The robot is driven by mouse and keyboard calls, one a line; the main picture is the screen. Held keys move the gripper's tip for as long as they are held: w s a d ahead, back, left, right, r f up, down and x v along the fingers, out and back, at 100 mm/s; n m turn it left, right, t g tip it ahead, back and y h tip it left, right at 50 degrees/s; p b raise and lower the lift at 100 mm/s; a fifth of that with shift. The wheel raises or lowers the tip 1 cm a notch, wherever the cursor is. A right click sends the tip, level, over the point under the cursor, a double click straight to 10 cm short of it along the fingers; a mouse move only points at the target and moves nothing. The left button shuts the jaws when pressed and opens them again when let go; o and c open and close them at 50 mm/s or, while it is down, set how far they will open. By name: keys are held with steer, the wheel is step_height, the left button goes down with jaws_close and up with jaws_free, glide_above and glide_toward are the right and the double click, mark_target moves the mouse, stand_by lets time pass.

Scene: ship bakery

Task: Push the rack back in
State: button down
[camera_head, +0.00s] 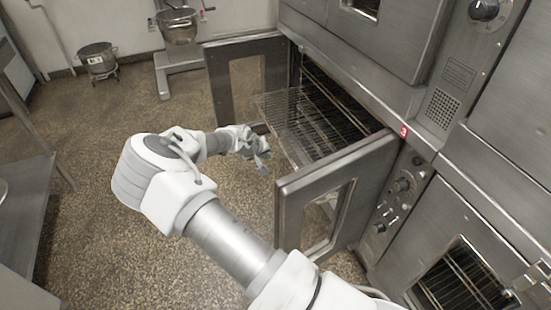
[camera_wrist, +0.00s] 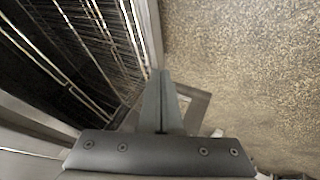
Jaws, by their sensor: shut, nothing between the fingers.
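The wire rack (camera_head: 283,112) sticks partway out of the open oven, between its two open doors, in the head view. Its inner part lies inside the oven cavity. My gripper (camera_head: 264,160) is in front of the oven, close to the rack's outer edge, with its fingers shut and empty. In the wrist view my gripper (camera_wrist: 161,78) shows two fingers pressed together, pointing along the oven opening. Wire bars (camera_wrist: 98,38) fill the upper left of that view. I cannot tell whether the fingers touch the rack.
The near oven door (camera_head: 287,207) stands open beside my arm, and the far door (camera_head: 219,93) is open behind the rack. A lower oven (camera_head: 460,288) is at the bottom right. A metal table (camera_head: 28,210) stands left. The speckled floor between is clear.

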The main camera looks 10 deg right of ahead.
steer(key=b, duration=0.3)
glide_toward(289, 160)
step_height(289, 160, down, 4)
steer(key=w+a, duration=0.1)
steer(key=a, duration=0.1)
steer(key=d, duration=0.2)
steer(key=w+d, duration=0.1)
steer(key=shift+w+d, duration=0.15)
steer(key=shift+d, duration=0.2)
steer(key=shift+d+b, duration=0.1)
steer(key=shift+b, duration=0.2)
